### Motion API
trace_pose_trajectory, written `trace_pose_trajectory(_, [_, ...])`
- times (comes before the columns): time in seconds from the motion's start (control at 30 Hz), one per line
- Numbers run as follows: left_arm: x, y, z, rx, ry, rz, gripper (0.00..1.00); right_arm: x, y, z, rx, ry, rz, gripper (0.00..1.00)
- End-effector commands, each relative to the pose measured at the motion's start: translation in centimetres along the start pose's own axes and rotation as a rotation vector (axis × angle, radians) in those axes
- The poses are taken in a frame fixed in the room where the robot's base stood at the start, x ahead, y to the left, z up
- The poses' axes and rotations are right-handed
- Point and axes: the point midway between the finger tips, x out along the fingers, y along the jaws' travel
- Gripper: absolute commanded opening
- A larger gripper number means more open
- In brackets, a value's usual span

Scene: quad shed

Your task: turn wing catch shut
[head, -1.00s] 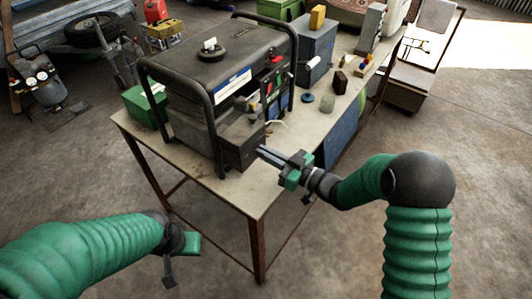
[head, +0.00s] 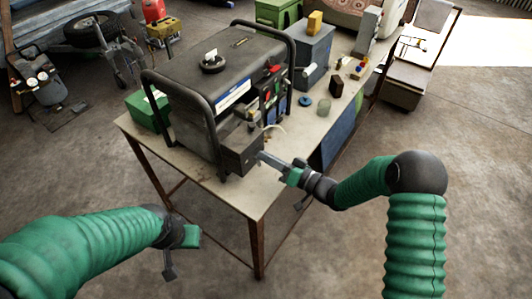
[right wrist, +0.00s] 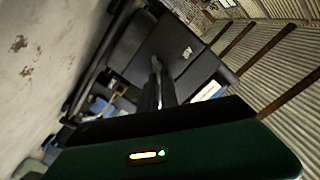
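The dark generator (head: 205,75) stands on the bench, with a small dark box (head: 240,152) on its near end. My right gripper (head: 262,158) reaches in from the right, its narrow fingertips at the right face of that box. In the right wrist view its fingers (right wrist: 157,75) lie close together and point at the dark box (right wrist: 182,52). My left gripper (head: 170,262) hangs low at the left, off the bench, away from the generator.
The bench (head: 245,200) has a bare near corner. A green box (head: 147,110) sits behind the generator at left. A grey-blue box (head: 308,50), a greenish jar (head: 324,105) and a dark block (head: 336,88) stand to the right. The floor in front is clear.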

Motion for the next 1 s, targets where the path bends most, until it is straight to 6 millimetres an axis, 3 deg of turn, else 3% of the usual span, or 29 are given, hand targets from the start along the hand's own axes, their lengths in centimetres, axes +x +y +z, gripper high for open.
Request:
trace_pose_trajectory(0.4, [-2.4, 0.0, -0.6, 0.000, 0.000, 0.000, 0.00, -0.2, 0.8, 0.7, 0.399, -0.011, 0.009, 0.00])
trace_pose_trajectory(1.0, [-3.6, 0.0, -0.8, 0.000, 0.000, 0.000, 0.00, -0.2, 1.5, 1.3, 0.843, -0.011, 0.012, 0.00])
